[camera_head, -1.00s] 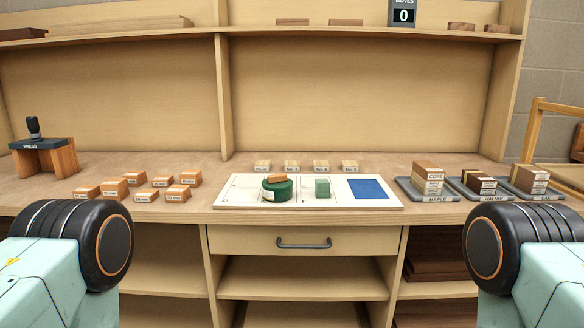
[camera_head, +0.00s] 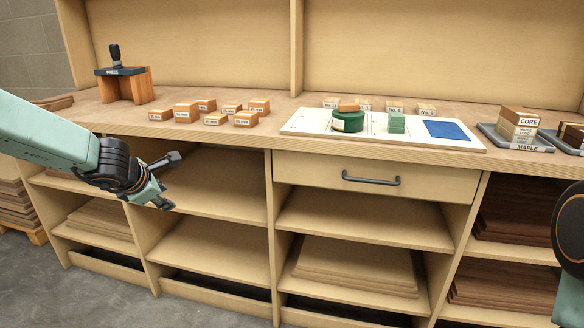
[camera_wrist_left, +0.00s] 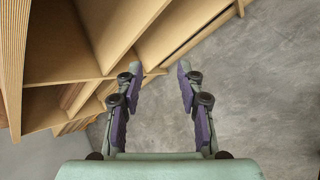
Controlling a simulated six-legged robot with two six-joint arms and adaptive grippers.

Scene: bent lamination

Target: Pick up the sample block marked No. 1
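Several small pale sample blocks stand in a row at the back of the bench, behind the white board (camera_head: 300,122). The row includes a left block (camera_head: 331,102), a third block (camera_head: 395,106) and a right block (camera_head: 426,109). Their labels are too small to tell which is No. 1, and the board's items partly hide the row. My left gripper (camera_head: 170,182) is open and empty in front of the lower shelves, below the bench top and well left of the row. In the left wrist view its two fingers (camera_wrist_left: 160,72) are spread apart over floor and shelving. My right gripper is out of view.
On the board are a green round tin (camera_head: 347,122) with a wooden piece on top, a green block (camera_head: 397,123) and a blue patch (camera_head: 450,130). Several orange blocks (camera_head: 186,111) and a press (camera_head: 123,80) stand left. A grey tray (camera_head: 535,146) with stacked blocks stands right.

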